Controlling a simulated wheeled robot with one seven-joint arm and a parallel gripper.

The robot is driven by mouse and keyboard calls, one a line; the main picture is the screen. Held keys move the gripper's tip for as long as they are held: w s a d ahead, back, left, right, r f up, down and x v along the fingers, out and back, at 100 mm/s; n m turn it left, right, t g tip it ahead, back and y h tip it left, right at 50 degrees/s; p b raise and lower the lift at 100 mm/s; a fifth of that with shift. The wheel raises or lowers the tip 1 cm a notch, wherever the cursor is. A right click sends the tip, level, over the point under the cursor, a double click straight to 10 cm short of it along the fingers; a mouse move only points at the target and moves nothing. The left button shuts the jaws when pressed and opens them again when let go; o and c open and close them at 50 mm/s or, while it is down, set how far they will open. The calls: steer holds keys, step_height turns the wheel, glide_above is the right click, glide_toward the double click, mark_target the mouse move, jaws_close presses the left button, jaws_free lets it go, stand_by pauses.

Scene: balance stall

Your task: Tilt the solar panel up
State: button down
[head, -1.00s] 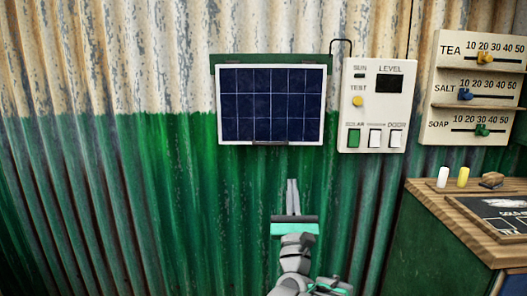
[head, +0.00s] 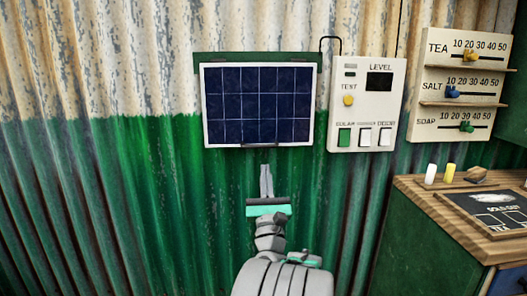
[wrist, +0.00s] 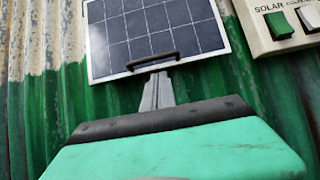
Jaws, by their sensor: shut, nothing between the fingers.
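The solar panel (head: 258,105), dark blue with a white frame, hangs against a green backing board (head: 207,62) on the corrugated wall. It looks nearly flat to the wall. A dark bar handle (wrist: 152,61) runs along its bottom edge, and it also shows in the head view (head: 262,146). My gripper (head: 265,168) is just below the handle with its fingers pointing up. In the wrist view the shut, empty fingers (wrist: 160,78) end close under the handle. I cannot tell whether they touch it.
A white control box (head: 367,105) with a dark level display, a yellow test button and several switches is right of the panel. A price board (head: 464,85) with sliders hangs farther right, above a wooden counter (head: 420,192). The wall left of the panel is clear.

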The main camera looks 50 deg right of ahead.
mark_target(263, 143)
steer(key=p+x, duration=0.2)
steer(key=x, duration=0.3)
steer(key=shift+r, duration=0.25)
steer(key=shift+w+d+r+p, duration=0.1)
steer(key=shift+w+d+p, duration=0.2)
steer(key=shift+r, duration=0.1)
